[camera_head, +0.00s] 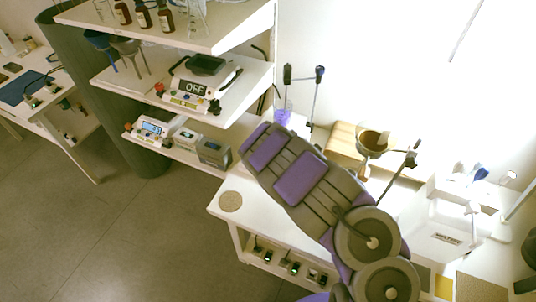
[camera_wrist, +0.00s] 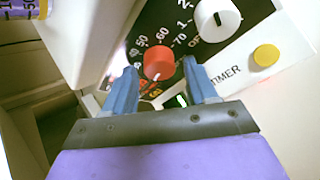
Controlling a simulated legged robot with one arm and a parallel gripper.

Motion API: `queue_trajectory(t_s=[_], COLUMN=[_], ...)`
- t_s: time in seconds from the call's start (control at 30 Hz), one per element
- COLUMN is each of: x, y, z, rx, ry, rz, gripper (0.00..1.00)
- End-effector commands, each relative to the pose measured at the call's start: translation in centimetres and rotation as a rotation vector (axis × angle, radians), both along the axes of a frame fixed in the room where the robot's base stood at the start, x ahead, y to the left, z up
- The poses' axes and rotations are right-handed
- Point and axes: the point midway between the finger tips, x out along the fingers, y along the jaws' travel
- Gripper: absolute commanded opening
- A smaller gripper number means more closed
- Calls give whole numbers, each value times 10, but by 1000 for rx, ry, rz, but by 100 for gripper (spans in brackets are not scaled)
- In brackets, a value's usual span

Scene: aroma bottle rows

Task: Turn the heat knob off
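In the wrist view, a red knob (camera_wrist: 158,62) sits on a black dial panel (camera_wrist: 180,40) marked with numbers such as 50, 60 and 70. A white mark on it points toward the bottom of the picture. My gripper (camera_wrist: 160,72) is open, with one blue finger on each side of the red knob and nothing clearly clamped. Whether either finger touches the knob I cannot tell. A larger white knob (camera_wrist: 217,16) is at the upper right, beside the letters OFF. In the head view, my gripper's fingers and this panel cannot be made out.
A yellow button (camera_wrist: 266,55) sits on the white casing beside the word TIMER. In the head view, a device showing OFF (camera_head: 193,88) stands on the middle shelf (camera_head: 120,85). Brown bottles (camera_head: 143,17) stand above.

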Motion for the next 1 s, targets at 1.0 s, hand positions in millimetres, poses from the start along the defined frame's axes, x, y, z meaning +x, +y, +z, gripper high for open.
queue_trajectory(t_s=[1.0], x=[-68], y=[-3], z=[91], rx=[-2], ry=[-1], rz=[0], gripper=[60])
